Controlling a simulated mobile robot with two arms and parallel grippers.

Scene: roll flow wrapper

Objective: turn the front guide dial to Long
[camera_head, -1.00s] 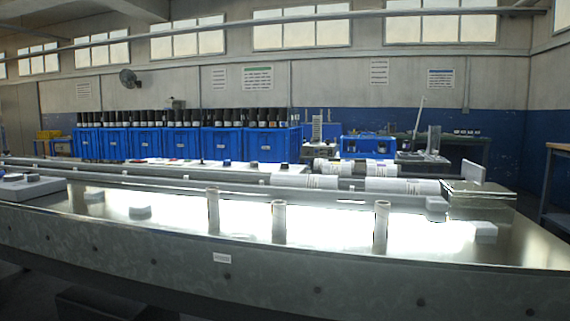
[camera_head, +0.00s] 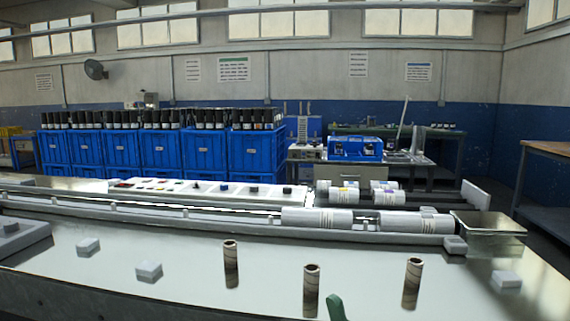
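A long pale control panel (camera_head: 200,196) runs along the far side of the machine, with several small buttons and knobs. Toward its right end are dark knobs, among them a blue-topped one (camera_head: 224,188), a middle one (camera_head: 254,190) and a black one (camera_head: 287,190). Labels are too small to read, so I cannot tell which knob is the front guide dial or where it points. Neither gripper can be made out.
A shiny metal table (camera_head: 190,255) fills the foreground, with upright brown tubes (camera_head: 311,285) and small grey blocks (camera_head: 149,270). White rolls (camera_head: 317,219) lie behind it, left of a metal tray (camera_head: 488,222). A dark green shape (camera_head: 335,308) of unclear nature shows at the bottom edge.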

